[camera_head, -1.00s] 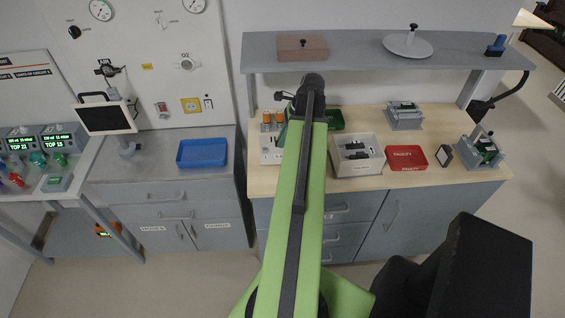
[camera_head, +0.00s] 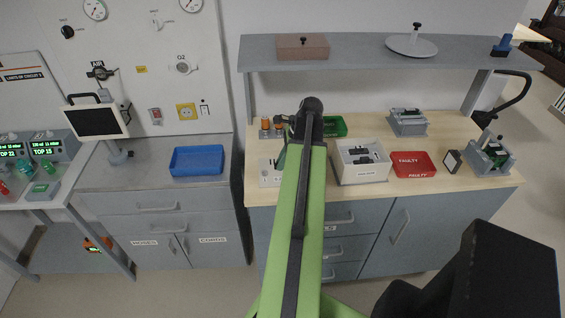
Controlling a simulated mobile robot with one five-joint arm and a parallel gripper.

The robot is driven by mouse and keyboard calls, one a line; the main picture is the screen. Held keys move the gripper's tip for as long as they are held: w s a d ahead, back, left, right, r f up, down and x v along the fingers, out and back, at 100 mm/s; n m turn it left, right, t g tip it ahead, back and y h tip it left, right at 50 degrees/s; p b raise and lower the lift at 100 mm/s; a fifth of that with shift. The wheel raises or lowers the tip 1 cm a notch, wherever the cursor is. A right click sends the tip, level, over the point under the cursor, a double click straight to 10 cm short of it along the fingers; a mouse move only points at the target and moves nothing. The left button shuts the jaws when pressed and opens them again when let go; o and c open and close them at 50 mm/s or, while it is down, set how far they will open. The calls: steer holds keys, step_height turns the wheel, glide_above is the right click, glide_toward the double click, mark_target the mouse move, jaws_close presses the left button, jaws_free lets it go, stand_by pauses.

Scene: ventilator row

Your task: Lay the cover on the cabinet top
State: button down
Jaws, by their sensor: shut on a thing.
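My gripper (camera_head: 287,121) is seen from behind at the far end of my green arm, above the wooden worktop. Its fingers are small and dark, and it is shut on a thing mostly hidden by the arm. A dark green sliver (camera_head: 282,157) shows left of the arm; I cannot tell whether it is the held thing. I cannot tell which thing is the cover. A brown block with a knob (camera_head: 316,50) and a round grey lid with a knob (camera_head: 402,46) rest on the shelf. The grey cabinet top (camera_head: 125,177) is at left, with a blue tray (camera_head: 198,161) on it.
A monitor (camera_head: 95,121) stands at the cabinet top's left. The grey shelf (camera_head: 355,57) overhangs the worktop (camera_head: 345,195). The worktop holds orange-topped jars (camera_head: 265,126), a white bin (camera_head: 362,174), a red FAULTY tray (camera_head: 413,171) and grey devices (camera_head: 407,122). Bare cabinet top lies around the blue tray.

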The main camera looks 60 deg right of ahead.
steer(key=c, duration=1.4)
jaws_free()
steer(key=shift+r+p, duration=0.25)
steer(key=shift+p, duration=0.1)
steer(key=p+v, duration=1.1)
steer(key=v, duration=0.1)
steer(key=shift+w+a+f, duration=0.1)
